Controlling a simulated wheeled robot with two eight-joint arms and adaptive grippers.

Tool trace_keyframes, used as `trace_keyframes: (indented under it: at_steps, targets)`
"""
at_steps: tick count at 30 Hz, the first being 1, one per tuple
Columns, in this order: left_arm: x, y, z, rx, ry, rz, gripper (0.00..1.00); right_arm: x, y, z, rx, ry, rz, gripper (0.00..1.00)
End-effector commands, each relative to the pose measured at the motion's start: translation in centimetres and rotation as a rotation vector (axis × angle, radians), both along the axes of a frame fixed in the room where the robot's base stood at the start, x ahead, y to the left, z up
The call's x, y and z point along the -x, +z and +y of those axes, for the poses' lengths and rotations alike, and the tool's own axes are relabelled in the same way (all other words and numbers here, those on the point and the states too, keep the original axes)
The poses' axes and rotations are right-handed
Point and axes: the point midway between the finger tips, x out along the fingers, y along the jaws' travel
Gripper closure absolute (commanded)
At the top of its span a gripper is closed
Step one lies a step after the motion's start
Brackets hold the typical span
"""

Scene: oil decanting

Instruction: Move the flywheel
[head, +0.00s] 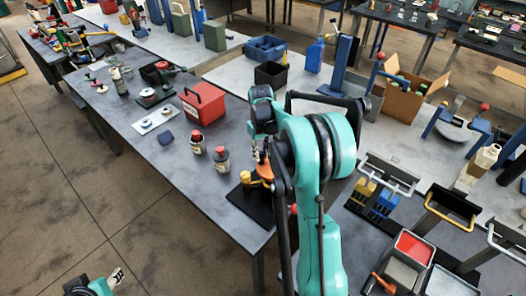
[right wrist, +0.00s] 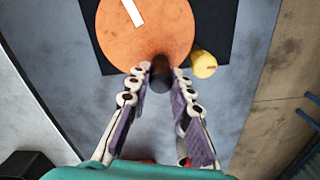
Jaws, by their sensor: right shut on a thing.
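The flywheel is an orange disc (right wrist: 145,30) with a white stripe, seen from above in the right wrist view over a black mat (right wrist: 235,25). In the head view the orange flywheel (head: 264,171) shows partly behind my right arm, by the table's front edge. My right gripper (right wrist: 161,72) is shut on the dark stub at the disc's near edge; in the head view the gripper (head: 259,156) is largely hidden by the arm. My left gripper (head: 117,275) shows small at the bottom left, away from the table; its jaw opening is unclear.
A yellow cylinder (right wrist: 203,64) stands close right of the disc; it also shows in the head view (head: 246,177). Two bottles (head: 198,144) (head: 222,160) and a red box (head: 203,104) are left of the flywheel. Bare grey tabletop (head: 180,182) lies near the bottles.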

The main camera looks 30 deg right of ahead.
Motion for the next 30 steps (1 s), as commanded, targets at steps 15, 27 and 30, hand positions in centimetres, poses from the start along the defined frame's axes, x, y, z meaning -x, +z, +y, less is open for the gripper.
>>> trace_keyframes:
  at_steps: [15, 27, 30]
  targets:
    - [0.0, -0.3, 0.0, 0.000, 0.000, 0.000, 0.58, 1.7, 0.0, 1.5, 0.000, 0.490, 0.000, 1.00]
    - [0.0, -0.4, 0.0, 0.000, 0.000, 0.000, 0.58, 3.4, 0.0, 1.9, 0.000, 0.862, 0.000, 1.00]
    - [0.0, -0.4, 0.0, 0.000, 0.000, 0.000, 0.58, 3.8, 0.0, 1.9, 0.000, 0.943, 0.000, 1.00]
